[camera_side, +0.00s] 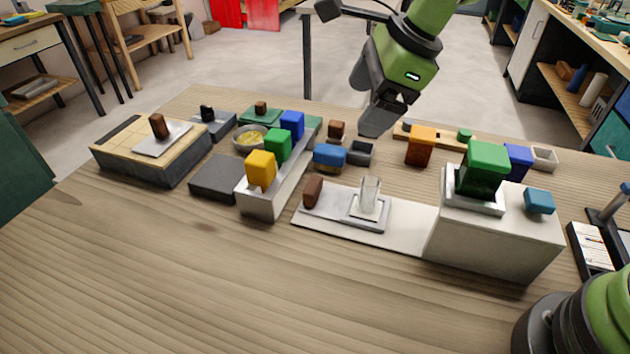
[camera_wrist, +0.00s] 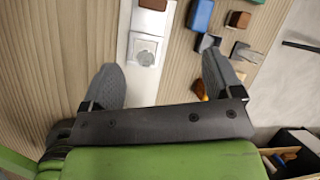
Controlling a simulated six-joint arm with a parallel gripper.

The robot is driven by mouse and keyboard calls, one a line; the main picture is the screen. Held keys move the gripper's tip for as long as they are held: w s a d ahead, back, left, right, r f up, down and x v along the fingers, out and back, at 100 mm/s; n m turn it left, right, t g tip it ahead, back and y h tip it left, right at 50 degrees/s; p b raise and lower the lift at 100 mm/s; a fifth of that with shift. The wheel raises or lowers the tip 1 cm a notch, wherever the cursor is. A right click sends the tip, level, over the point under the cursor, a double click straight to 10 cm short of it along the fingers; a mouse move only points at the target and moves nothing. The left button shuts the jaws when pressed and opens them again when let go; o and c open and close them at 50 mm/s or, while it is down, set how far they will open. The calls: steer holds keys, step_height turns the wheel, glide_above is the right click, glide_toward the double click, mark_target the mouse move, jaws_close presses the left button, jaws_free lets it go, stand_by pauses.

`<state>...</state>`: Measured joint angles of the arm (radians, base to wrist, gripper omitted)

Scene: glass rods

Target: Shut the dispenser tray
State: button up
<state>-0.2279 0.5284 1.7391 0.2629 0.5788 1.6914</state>
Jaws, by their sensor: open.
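The white dispenser (camera_side: 495,235) is a box with a green block on top, standing at the right of the table. Its flat white tray (camera_side: 408,222) is pulled out to the left, with a brown handle (camera_side: 313,191) at its outer end. A clear glass (camera_side: 370,198) stands upright on a small square plate on the tray. My gripper (camera_side: 378,120) is open and empty, above and behind the tray. In the wrist view my gripper (camera_wrist: 163,78) shows its two fingers apart, with the tray (camera_wrist: 143,88) between them and the brown handle (camera_wrist: 153,4) beyond, at the top edge.
A grey rack (camera_side: 262,205) with yellow, green and blue blocks stands just left of the tray. A blue block (camera_side: 329,157) and an orange-brown block (camera_side: 420,145) lie behind the tray. The front of the table is clear.

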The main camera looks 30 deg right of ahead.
mark_target(314, 184)
steer(key=w+a+f+m, duration=0.1)
steer(key=f, duration=0.5)
steer(key=w+a+f+m, duration=0.2)
steer(key=f, duration=0.3)
steer(key=w+a+f+m, duration=0.1)
steer(key=w+a+f, duration=0.1)
steer(key=f, duration=0.4)
steer(key=shift+w+a+f+m+g, duration=0.1)
steer(key=shift+a+f+m+g, duration=0.15)
steer(key=shift+f+m+g, duration=0.15)
steer(key=shift+c, duration=0.4)
steer(key=c, duration=1.2)
steer(key=shift+s+d, duration=1.35)
steer(key=shift+s, duration=0.05)
steer(key=o, duration=1.3)
steer(key=shift+r, duration=0.15)
